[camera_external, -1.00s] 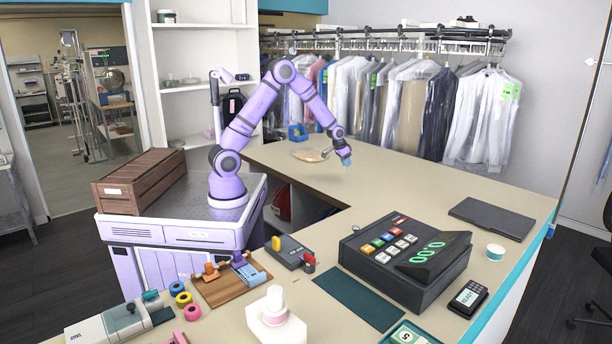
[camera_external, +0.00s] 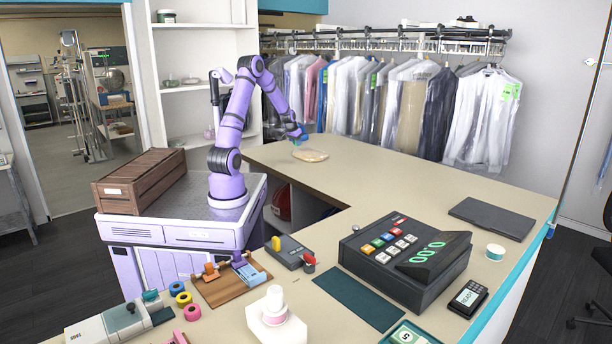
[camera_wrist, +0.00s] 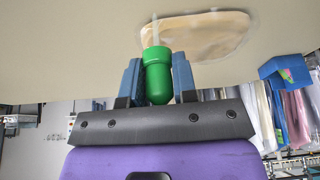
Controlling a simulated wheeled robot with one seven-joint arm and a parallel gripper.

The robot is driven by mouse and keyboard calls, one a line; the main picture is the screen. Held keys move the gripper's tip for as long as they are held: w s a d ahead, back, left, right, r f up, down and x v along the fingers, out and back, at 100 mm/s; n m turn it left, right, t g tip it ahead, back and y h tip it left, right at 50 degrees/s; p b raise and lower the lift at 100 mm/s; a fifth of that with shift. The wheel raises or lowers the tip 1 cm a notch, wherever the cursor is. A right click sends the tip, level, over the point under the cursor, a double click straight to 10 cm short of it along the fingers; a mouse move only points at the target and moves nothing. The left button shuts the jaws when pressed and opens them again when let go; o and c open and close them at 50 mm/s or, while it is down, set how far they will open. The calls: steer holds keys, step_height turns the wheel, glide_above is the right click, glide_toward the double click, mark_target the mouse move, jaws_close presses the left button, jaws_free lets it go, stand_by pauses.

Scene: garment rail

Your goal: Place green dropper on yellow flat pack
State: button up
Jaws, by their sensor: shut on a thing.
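The green dropper (camera_wrist: 157,75) is held between the two blue fingers of my gripper (camera_wrist: 157,82) in the wrist view. Its rounded green bulb points toward the palm and a pale, see-through tip points away. In the external view my gripper (camera_external: 301,136) is above the back left of the counter, and the dropper is too small to make out clearly. The yellow flat pack (camera_external: 310,156) lies on the counter just below and to the right of my gripper. It also shows in the wrist view (camera_wrist: 205,38), tan with a clear wrapper edge, beyond the dropper tip.
A rail of bagged garments (camera_external: 400,100) stands behind the counter. A blue object (camera_wrist: 285,70) is to the right in the wrist view. The cash register (camera_external: 405,260) stands toward the front. The counter (camera_external: 400,180) right of the pack is clear.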

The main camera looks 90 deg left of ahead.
steer(key=s+a, duration=0.1)
steer(key=s, duration=0.2)
glide_above(310, 154)
steer(key=f, duration=0.1)
steer(key=shift+a+f, duration=0.15)
steer(key=shift+f, duration=0.8)
steer(key=shift+a+f, duration=0.1)
steer(key=shift+f, duration=0.8)
steer(key=shift+f, duration=0.15)
steer(key=o, duration=0.9)
steer(key=v, duration=1.2)
steer(key=shift+w+d, duration=0.15)
